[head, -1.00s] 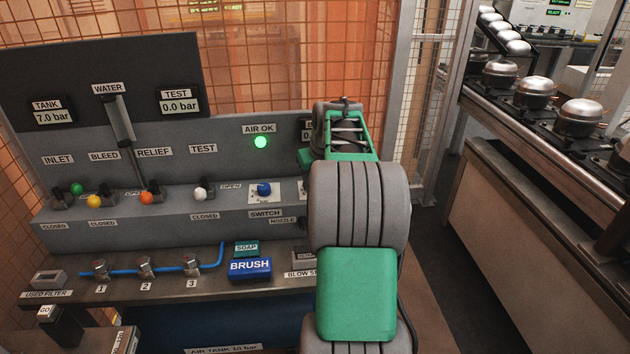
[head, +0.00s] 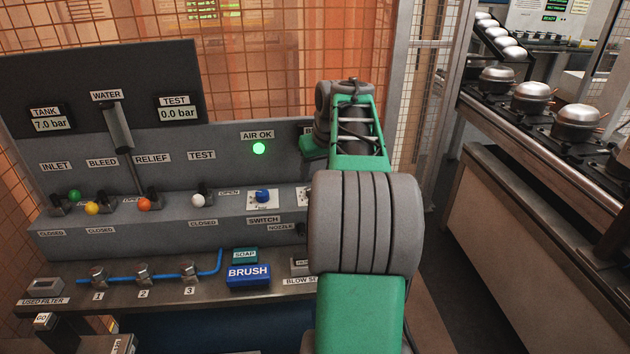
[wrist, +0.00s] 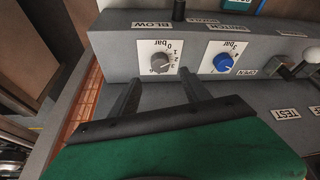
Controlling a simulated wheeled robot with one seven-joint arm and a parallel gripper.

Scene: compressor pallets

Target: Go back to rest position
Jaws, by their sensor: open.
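My gripper (wrist: 158,73) shows in the wrist view with its two dark fingers apart and nothing between them. The fingers point at the control panel's ledge, near a grey knob (wrist: 163,63) on a bar scale and a blue knob (wrist: 222,63). I cannot tell whether the fingertips touch the panel. In the head view my green and grey arm reaches forward over the right end of the panel, and the gripper is hidden behind it. The blue knob also shows there (head: 262,195).
The panel (head: 230,140) has several valve levers and a lit green AIR OK lamp (head: 259,148). A blue BRUSH block (head: 248,275) and a SOAP block (head: 245,255) lie on the bench. A mesh fence stands behind. A conveyor with silver compressors (head: 531,97) is at the right.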

